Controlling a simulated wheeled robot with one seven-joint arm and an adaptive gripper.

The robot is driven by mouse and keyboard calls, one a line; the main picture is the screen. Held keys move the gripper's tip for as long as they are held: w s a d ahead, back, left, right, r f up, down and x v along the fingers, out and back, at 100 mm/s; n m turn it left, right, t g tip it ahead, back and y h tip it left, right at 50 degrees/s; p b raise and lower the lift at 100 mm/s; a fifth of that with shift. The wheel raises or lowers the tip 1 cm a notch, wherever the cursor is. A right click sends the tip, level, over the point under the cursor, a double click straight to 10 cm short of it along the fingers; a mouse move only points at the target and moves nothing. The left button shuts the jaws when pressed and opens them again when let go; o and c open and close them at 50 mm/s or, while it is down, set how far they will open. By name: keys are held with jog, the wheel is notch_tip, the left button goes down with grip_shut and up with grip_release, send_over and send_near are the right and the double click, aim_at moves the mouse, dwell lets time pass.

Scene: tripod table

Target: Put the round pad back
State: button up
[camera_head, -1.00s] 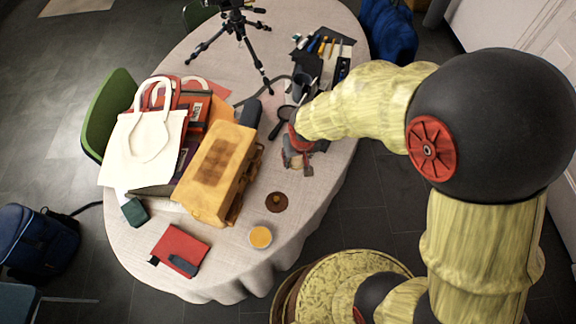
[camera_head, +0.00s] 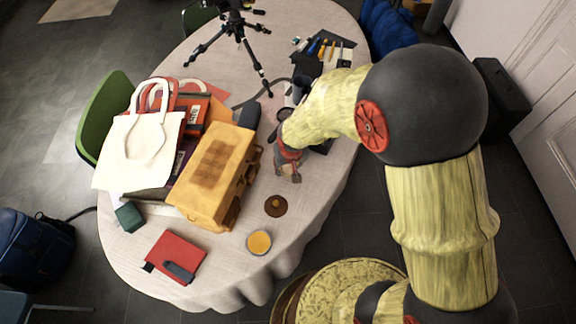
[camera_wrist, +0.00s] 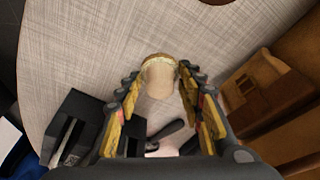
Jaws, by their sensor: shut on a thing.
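My gripper (camera_head: 289,176) hangs over the right half of the table, between the yellow-orange bag and the table's right edge. In the wrist view my gripper (camera_wrist: 160,92) has its fingers closed around a short pale cylindrical thing (camera_wrist: 159,82) with a tan, rounded top rim. I cannot tell whether this is the round pad. A flat, dark brown round disc (camera_head: 276,206) with a small yellowish centre lies on the table just in front of the gripper. Its edge also shows at the top of the wrist view (camera_wrist: 215,2).
A round orange-filled dish (camera_head: 259,242) stands near the table's front edge. The yellow-orange bag (camera_head: 214,178) stands to the left. A tripod (camera_head: 238,35) and a dark tool case (camera_head: 309,66) are behind. Bare tablecloth (camera_head: 300,215) lies right of the disc.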

jog(key=shift+f, duration=0.2)
jog(key=o, duration=1.1)
jog(key=shift+r, duration=0.1)
jog(key=p+v, duration=0.4)
jog(key=v, duration=0.8)
jog(key=shift+r+p, duration=0.1)
jog(key=shift+p, duration=0.25)
